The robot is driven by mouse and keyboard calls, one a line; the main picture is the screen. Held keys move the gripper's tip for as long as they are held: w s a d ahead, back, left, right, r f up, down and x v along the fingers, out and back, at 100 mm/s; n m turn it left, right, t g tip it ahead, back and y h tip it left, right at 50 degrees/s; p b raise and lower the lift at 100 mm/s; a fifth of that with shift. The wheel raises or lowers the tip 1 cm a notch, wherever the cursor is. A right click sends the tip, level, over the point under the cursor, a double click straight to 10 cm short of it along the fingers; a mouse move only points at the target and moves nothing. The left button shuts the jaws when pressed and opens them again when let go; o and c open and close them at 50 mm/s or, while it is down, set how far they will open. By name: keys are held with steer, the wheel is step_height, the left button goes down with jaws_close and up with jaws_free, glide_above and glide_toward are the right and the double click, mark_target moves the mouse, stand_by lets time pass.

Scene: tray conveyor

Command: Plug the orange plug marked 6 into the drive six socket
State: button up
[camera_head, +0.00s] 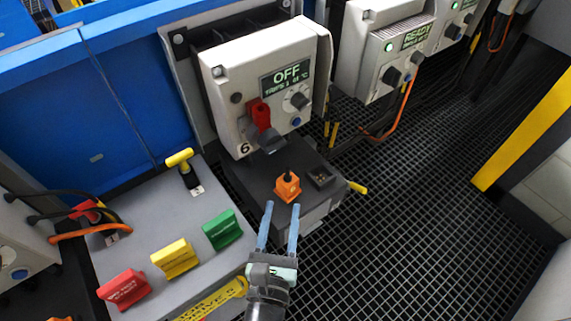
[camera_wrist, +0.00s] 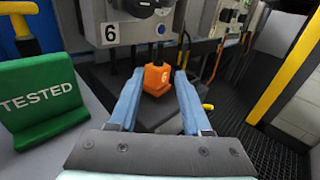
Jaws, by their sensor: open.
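The orange plug (camera_head: 287,187) stands upright on the dark ledge below the drive marked 6. A dark square socket (camera_head: 320,177) lies on the ledge (camera_head: 262,190) just right of the plug. Drive six (camera_head: 268,85) has a display reading OFF, and its red handle (camera_head: 261,115) is on its front. Whether the fingers touch the plug is unclear.
Left of the ledge is a grey bench (camera_head: 150,225) with red (camera_head: 125,289), yellow (camera_head: 174,257) and green (camera_head: 222,230) tags. The green TESTED tag (camera_wrist: 42,98) is near my gripper at left. Another drive (camera_head: 385,50) reads READY. Open floor grating lies at right.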

mark_target(289, 178)
steer(key=w, duration=0.2)
steer(key=w+d, duration=0.1)
steer(key=w, duration=0.4)
steer(key=shift+w+d+f, duration=0.15)
steer(key=shift+f, duration=0.15)
steer(key=shift+w+d, duration=0.15)
steer(key=shift+w, duration=1.2)
steer(key=shift+w+d, duration=0.1)
steer(key=shift+w, duration=1.25)
jaws_close()
steer(key=shift+r, duration=0.1)
